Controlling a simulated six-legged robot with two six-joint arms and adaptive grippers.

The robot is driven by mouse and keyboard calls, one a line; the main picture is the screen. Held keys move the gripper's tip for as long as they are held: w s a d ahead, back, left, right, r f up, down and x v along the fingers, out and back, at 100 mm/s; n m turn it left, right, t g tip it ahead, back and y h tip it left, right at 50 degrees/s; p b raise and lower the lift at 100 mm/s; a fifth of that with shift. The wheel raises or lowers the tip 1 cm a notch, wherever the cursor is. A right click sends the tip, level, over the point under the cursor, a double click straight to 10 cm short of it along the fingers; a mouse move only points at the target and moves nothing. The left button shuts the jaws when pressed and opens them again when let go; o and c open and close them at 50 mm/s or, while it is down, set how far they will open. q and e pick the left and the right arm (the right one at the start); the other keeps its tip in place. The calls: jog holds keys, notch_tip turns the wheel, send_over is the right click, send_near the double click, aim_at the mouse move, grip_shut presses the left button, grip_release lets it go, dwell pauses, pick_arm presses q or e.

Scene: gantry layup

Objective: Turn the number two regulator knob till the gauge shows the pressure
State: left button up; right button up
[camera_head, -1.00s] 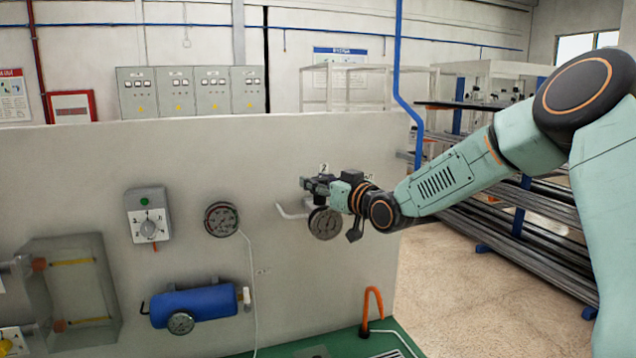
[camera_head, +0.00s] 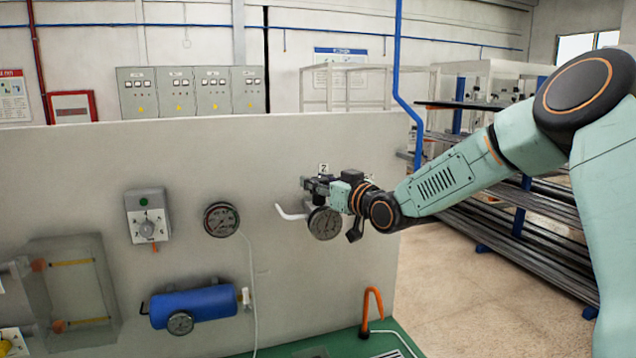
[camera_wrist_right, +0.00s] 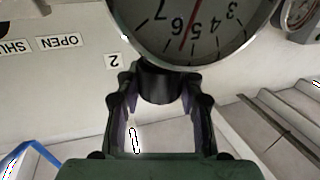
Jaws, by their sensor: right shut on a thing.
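My right gripper (camera_head: 318,187) reaches the grey panel from the right, at the plate marked 2 (camera_head: 323,169). In the right wrist view the gripper (camera_wrist_right: 160,88) is shut on a dark round knob (camera_wrist_right: 160,85), one finger on each side. The gauge (camera_head: 325,223) sits just below the gripper in the head view. In the wrist view its dial (camera_wrist_right: 195,45) appears upside down and partly cut off, with a red needle between 5 and 6. The number 2 plate (camera_wrist_right: 114,61) is beside the knob there. My left gripper is not in view.
A white bent handle (camera_head: 292,212) is left of the gauge. Another round gauge (camera_head: 221,219), a selector box (camera_head: 147,216) and a blue cylinder (camera_head: 193,304) are on the panel (camera_head: 200,150). An orange hook (camera_head: 373,303) stands on the green surface below.

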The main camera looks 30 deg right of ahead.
jog(key=shift+s+a+f, duration=0.1)
jog(key=shift+f, duration=0.25)
jog(key=o, duration=1.2)
jog(key=shift+s+r, duration=0.1)
jog(key=shift+r, duration=0.1)
jog(key=s, duration=0.7)
jog(key=shift+s+d, duration=0.2)
jog(key=shift+d, duration=0.2)
